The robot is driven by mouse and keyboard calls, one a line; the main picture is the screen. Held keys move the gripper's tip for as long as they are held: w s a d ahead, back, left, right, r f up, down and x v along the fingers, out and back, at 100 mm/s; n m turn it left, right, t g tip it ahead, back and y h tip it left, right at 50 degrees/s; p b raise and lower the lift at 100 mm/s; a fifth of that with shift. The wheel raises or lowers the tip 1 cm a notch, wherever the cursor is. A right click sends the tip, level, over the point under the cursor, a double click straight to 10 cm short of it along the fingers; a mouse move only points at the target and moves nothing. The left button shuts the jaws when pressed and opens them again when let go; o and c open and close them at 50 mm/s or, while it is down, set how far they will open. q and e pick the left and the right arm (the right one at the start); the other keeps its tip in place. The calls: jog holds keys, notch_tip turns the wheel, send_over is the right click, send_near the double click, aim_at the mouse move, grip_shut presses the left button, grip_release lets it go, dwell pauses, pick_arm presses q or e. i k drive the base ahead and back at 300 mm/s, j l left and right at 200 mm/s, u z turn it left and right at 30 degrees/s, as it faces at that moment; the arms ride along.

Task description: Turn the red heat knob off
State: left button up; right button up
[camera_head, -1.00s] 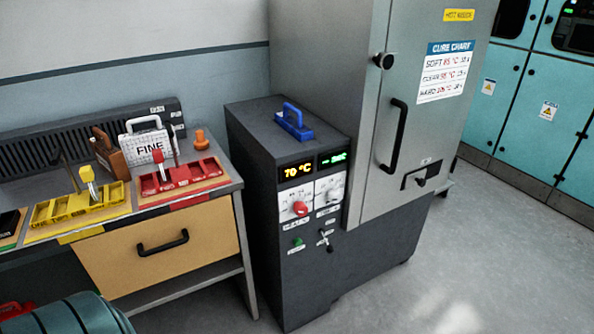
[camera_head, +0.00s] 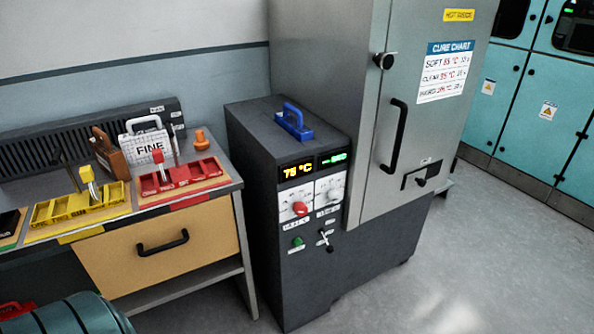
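The red heat knob (camera_head: 300,208) sits on a white dial plate on the front of the dark control cabinet (camera_head: 262,200). Its exact pointer setting is too small to read. Above it an amber display (camera_head: 298,172) seems to read 75 °C, next to a green display (camera_head: 334,158) whose text is blurred. A second, pale knob (camera_head: 335,193) is to the right of the red one. A green button (camera_head: 298,241) and a small black-tipped lever (camera_head: 326,240) are below. Neither of my grippers is in view.
A blue-handled block (camera_head: 294,122) stands on the cabinet top. The grey oven (camera_head: 380,140) with a black door handle (camera_head: 394,136) rises at right. A bench with a yellow tray (camera_head: 60,212), a red tray (camera_head: 200,172) and a drawer (camera_head: 150,262) is at left. Floor at the front right is clear.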

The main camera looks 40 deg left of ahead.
aim_at(299, 209)
jog(key=u, duration=1.3)
